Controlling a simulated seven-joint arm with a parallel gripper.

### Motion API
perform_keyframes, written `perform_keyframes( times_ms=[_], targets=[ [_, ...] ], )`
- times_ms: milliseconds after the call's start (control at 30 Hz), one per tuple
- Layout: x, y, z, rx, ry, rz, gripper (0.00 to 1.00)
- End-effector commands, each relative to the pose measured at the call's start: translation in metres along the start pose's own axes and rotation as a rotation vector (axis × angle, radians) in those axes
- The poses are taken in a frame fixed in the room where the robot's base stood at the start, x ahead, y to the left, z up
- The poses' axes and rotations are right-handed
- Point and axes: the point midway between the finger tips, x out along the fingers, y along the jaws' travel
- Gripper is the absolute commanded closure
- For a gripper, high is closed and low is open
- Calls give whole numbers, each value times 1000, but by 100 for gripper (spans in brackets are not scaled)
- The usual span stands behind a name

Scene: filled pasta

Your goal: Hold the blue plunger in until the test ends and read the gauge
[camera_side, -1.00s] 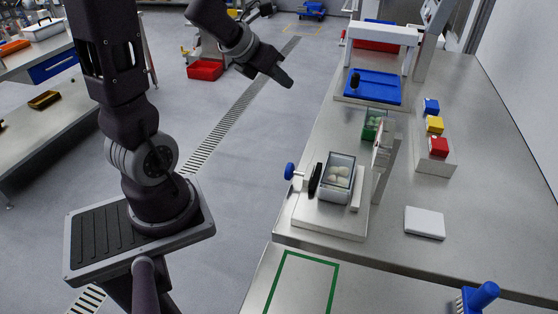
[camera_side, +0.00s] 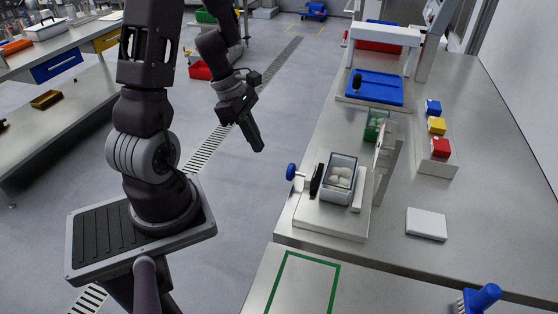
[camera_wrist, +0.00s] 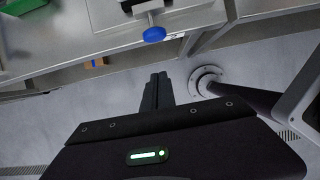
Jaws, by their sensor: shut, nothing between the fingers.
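The blue plunger (camera_side: 291,172) sticks out to the left of the test fixture (camera_side: 325,218) on the steel bench, with a black disc (camera_side: 317,179) between it and a clear tray of pale pasta (camera_side: 340,174). It also shows in the wrist view, where the blue plunger knob (camera_wrist: 154,34) is on a metal rod ahead of my fingers. My gripper (camera_side: 258,147) is shut and empty, in the air left of and above the plunger, apart from it. It also shows in the wrist view (camera_wrist: 157,77), its fingers together. I cannot make out a gauge reading.
A white upright post (camera_side: 383,150) stands behind the tray. A block with blue, yellow and red buttons (camera_side: 437,155) and a white plate (camera_side: 426,223) are to the right. A blue brush (camera_side: 480,298) lies at the front right. The floor left of the bench is open.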

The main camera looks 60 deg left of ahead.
Motion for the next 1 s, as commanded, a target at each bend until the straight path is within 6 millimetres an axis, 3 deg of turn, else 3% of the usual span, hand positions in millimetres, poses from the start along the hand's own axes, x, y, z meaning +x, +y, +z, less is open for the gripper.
perform_keyframes(
  times_ms=[267, 500, 1000],
  targets=[
    [58, -1, 2, -1, 0, -4, 100],
    [68, 0, 33, 1, 1, 1, 100],
    [72, 0, 44, 2, 0, 0, 100]
  ],
)
